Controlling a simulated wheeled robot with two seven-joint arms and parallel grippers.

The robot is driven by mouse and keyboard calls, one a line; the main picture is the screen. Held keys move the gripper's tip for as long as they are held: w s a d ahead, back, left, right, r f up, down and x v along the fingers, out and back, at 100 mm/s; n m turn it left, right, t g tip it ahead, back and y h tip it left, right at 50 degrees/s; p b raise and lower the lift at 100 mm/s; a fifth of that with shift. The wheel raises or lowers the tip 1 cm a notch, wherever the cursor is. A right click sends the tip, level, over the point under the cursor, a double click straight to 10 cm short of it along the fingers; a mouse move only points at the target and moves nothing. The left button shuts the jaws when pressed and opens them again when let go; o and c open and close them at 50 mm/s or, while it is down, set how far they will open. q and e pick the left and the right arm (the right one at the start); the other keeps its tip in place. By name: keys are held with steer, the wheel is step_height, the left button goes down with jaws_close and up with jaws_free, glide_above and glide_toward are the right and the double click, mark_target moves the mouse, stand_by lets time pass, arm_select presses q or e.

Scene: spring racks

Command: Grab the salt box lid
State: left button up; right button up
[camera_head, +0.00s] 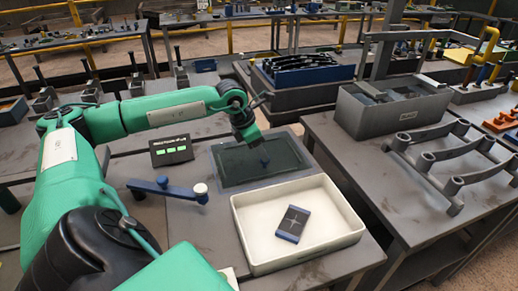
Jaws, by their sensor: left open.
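A dark, flat rectangular panel with a lighter rim, which looks like the salt box lid (228,173), lies on the grey table behind the white box. My left gripper (256,141) is open and points down over the lid, close above the knob. I cannot tell whether it touches it. My right gripper is not in view.
A small black display with green lights (171,151) stands left of the lid. A blue bar with a white-capped post (168,190) is in front of it. A grey bin (390,108) and a grey rack (455,160) stand on the right table. A blue crate (308,77) is behind.

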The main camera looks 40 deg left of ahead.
arm_select(q)
steer(key=shift+x, duration=1.4)
jaws_close()
steer(key=shift+r, duration=0.1)
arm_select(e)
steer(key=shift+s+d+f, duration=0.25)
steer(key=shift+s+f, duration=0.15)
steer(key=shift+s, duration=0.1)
